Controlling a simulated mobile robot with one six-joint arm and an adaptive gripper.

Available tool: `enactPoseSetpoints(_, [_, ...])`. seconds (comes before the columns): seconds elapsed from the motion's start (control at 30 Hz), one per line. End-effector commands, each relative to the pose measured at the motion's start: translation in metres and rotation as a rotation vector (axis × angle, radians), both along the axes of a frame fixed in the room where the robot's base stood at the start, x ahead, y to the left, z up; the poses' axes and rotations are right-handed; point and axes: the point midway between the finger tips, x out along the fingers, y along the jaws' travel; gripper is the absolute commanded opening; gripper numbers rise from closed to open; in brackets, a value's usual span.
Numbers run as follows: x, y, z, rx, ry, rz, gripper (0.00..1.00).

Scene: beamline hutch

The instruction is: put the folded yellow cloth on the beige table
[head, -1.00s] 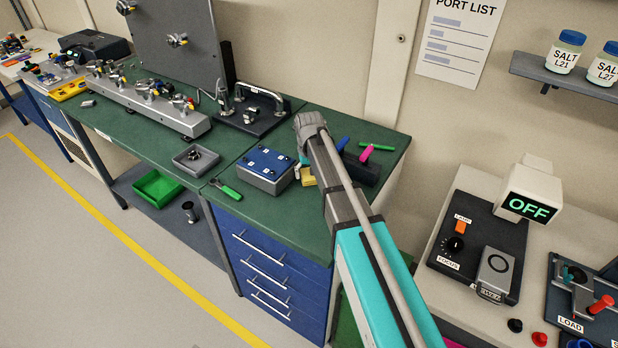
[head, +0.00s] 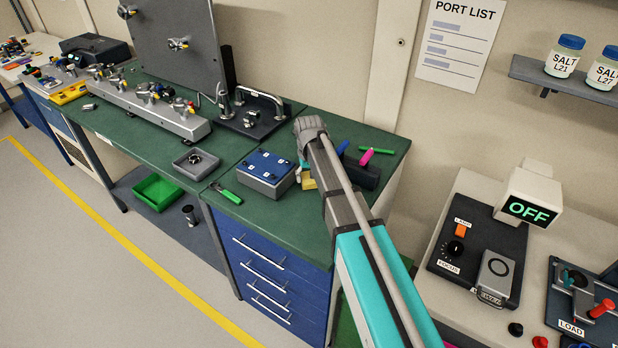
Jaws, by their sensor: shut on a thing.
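The folded yellow cloth (head: 308,181) is a small yellow patch on the green bench, just right of the blue-topped box. My gripper (head: 304,167) points down over it from above, its fingers mostly hidden behind my wrist and arm. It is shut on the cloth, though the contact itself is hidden. I cannot tell whether the cloth still touches the bench. A pale beige table top (head: 470,190) stands at the right, beyond a gap from the green bench.
The blue-topped box (head: 265,173) stands close left of my gripper. A dark block (head: 363,172) with green, blue and pink pens is close right. The beige top carries a lamp control unit (head: 477,250), an OFF display (head: 530,195) and a lever panel (head: 585,305).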

Motion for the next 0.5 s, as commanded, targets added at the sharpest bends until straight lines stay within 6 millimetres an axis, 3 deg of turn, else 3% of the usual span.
enactPoseSetpoints(0.5, [0.000, 0.000, 0.035, 0.000, 0.000, 0.000, 0.47])
